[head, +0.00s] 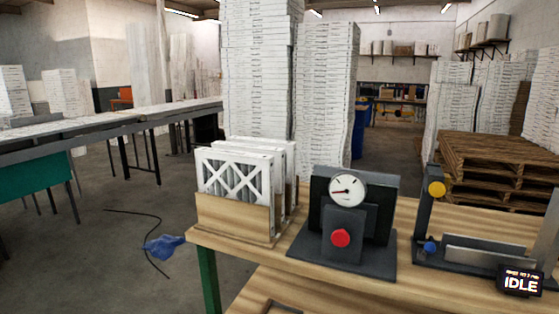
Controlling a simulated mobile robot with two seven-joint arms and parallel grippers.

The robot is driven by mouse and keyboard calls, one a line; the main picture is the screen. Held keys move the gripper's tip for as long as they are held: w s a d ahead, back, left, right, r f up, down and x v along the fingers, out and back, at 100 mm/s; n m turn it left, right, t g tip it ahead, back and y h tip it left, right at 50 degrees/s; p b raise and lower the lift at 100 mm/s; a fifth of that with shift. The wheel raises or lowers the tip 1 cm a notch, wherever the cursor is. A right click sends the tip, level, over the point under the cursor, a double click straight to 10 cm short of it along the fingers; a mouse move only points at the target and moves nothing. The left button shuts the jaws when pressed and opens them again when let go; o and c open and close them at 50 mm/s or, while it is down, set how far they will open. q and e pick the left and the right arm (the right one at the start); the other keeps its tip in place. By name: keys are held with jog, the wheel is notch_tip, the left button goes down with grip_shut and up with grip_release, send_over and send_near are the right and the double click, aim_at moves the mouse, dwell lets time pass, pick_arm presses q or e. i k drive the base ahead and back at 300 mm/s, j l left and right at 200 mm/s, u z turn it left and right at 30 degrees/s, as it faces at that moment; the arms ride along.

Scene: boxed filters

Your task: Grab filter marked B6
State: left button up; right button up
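Several white-framed pleated filters (236,173) stand upright in a light wooden box (232,217) at the left end of the wooden bench (205,240). The front filter has a white X-shaped brace across grey pleats. The box front covers its lower part. I cannot read any marking such as B6 on the filters. Neither of my grippers is in view.
Right of the box stands a dark device with a white gauge (348,189) and red button (340,238). Further right are a dark fixture (470,253) and an IDLE display (521,281). Tall white stacks (325,95) and wooden pallets (500,165) stand behind. Blue cloth (164,247) lies on the floor.

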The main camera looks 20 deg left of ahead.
aim_at(243, 176)
jog(key=i+l+u, duration=0.2)
jog(key=l+u, duration=0.3)
jog(key=i+l+u, duration=0.15)
jog(key=l+u, duration=0.15)
jog(key=u, duration=0.2)
jog(key=l+u, duration=0.5)
